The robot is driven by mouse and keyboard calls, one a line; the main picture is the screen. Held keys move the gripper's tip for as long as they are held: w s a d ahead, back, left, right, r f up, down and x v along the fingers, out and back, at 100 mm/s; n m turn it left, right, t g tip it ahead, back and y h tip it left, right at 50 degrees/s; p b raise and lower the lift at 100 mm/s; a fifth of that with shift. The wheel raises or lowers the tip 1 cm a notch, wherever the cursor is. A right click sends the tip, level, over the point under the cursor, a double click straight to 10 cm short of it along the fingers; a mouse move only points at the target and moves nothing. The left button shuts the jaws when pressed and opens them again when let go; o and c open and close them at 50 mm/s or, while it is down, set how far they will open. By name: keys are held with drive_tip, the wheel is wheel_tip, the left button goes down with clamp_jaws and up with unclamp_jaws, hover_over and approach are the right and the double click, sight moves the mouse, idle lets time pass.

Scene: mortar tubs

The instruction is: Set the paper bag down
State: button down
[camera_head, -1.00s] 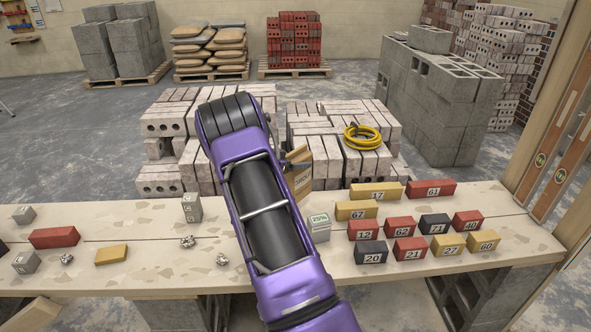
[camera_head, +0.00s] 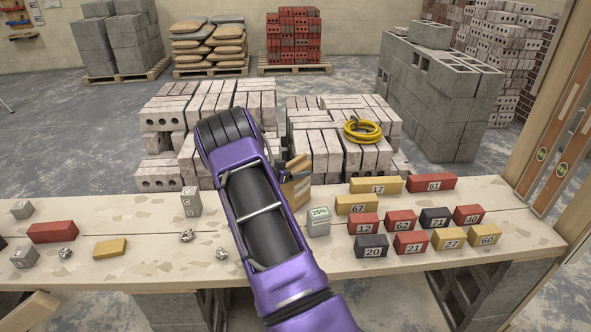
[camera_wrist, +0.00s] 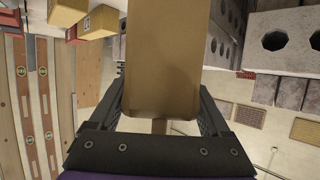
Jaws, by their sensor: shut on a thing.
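The brown paper bag (camera_head: 301,190) shows partly behind my arm in the head view, over the far part of the table near its middle. In the wrist view the bag (camera_wrist: 163,55) fills the middle between the two dark fingers. My gripper (camera_wrist: 162,100) is shut on the bag. In the head view the gripper is mostly hidden by my purple arm. The bag's lower edge is close to the tabletop, but I cannot tell whether it touches.
The long table (camera_head: 140,265) carries a grey 25% block (camera_head: 318,222) just right of the bag. Numbered red, yellow and black bricks (camera_head: 411,246) stand further right. A grey block (camera_head: 191,201) and crumpled foil balls (camera_head: 186,236) are left of my arm. Pale brick stacks (camera_head: 330,150) stand behind.

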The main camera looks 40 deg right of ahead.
unclamp_jaws()
drive_tip(key=shift+a+r, duration=0.2)
drive_tip(key=p+v, duration=0.1)
drive_tip(key=v, duration=1)
drive_tip(key=shift+a+p, duration=0.35)
drive_tip(key=shift+s, duration=0.15)
